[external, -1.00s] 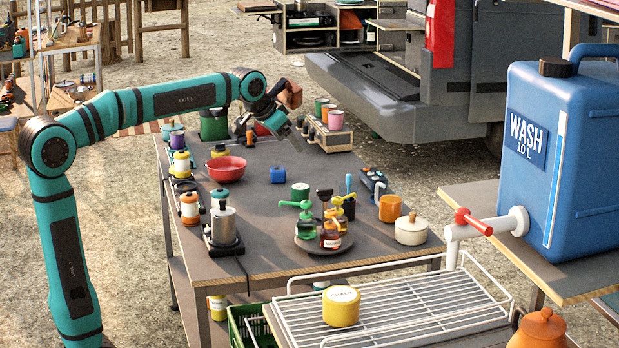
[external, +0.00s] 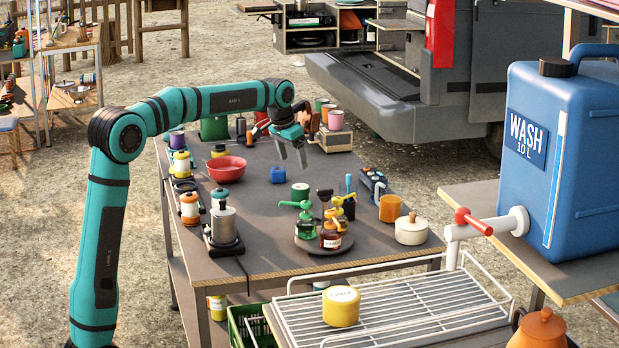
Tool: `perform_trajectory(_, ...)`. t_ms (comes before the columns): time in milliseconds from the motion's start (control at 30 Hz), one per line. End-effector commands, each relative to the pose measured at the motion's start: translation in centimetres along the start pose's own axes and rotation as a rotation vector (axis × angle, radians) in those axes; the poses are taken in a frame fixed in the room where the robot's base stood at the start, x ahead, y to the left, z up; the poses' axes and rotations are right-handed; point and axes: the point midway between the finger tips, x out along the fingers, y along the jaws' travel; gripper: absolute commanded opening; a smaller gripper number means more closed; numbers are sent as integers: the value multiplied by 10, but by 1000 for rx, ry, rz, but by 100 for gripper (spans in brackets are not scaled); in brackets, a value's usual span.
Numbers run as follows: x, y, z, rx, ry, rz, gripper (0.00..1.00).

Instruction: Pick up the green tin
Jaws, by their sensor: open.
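The green tin (external: 300,193) is a short green cylinder with a pale top. It stands upright near the middle of the grey table, behind the pump bottles. My gripper (external: 292,158) is open and points down, with nothing between its fingers. In the picture it is above and behind the green tin, apart from it.
Several pump bottles (external: 330,235) crowd a round tray in front of the tin. A red bowl (external: 227,169) is at left. An orange mug (external: 390,208) and a lidded cream pot (external: 411,230) are at right. A wooden crate (external: 335,140) with cups stands at the back.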

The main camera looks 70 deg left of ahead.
Motion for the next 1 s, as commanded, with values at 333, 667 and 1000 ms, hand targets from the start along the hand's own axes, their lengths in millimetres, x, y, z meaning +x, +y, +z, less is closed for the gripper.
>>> perform_trajectory(333, 62, 0, 1, 0, -2, 0, 78)
perform_trajectory(667, 86, 0, 0, 0, 0, 0, 78)
perform_trajectory(1000, 123, 0, 2, 0, -1, 0, 78)
